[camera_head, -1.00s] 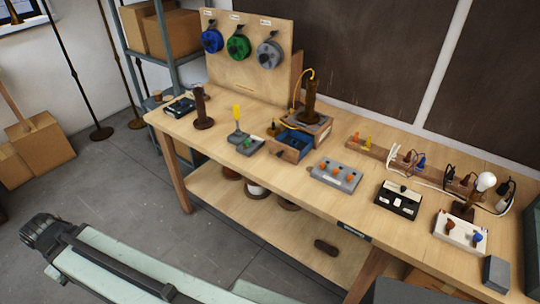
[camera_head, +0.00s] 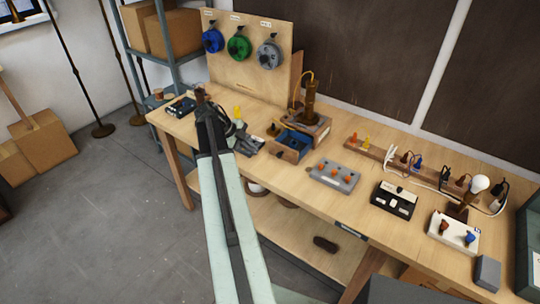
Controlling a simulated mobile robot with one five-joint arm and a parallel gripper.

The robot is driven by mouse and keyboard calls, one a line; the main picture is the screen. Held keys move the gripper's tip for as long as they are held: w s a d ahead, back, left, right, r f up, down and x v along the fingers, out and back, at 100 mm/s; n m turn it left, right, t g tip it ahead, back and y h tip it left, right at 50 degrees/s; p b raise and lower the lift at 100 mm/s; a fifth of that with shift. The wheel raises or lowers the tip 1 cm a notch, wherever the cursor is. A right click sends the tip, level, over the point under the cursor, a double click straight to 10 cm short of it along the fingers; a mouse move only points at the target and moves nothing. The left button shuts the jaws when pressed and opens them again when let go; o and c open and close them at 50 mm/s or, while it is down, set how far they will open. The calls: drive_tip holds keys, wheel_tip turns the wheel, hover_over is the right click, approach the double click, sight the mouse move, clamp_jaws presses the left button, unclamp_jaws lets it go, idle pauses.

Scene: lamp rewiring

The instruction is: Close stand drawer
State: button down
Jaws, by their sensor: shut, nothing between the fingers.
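The small wooden stand (camera_head: 318,127) sits at the back middle of the workbench with a dark brown lamp post on it. Its drawer (camera_head: 287,154) is pulled out toward the front, and its blue-lined inside (camera_head: 293,139) shows. A gap shows between the gripper and the drawer front. The gripper's fingers are small and dark, and their exact height above the bench is hard to tell.
My arm covers part of the bench's left side and the yellow-topped tool (camera_head: 237,112) is partly hidden. A grey block with orange knobs (camera_head: 333,176) stands right of the drawer. A black box (camera_head: 394,200) stands farther right. Bare bench lies in front of the drawer.

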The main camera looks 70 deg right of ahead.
drive_tip(key=b+x, duration=0.4)
drive_tip(key=x, duration=0.1)
drive_tip(key=b+x, duration=0.4)
drive_tip(key=x, duration=0.1)
drive_tip(key=shift+w+a+f, duration=0.15)
drive_tip(key=shift+w+f, duration=0.05)
drive_tip(key=shift+f, duration=0.05)
drive_tip(key=d, duration=0.1)
drive_tip(key=s+d, duration=0.1)
drive_tip(key=d, duration=0.1)
drive_tip(key=shift+d+r, duration=0.25)
drive_tip(key=shift+s+d, duration=0.1)
drive_tip(key=shift+d, duration=0.2)
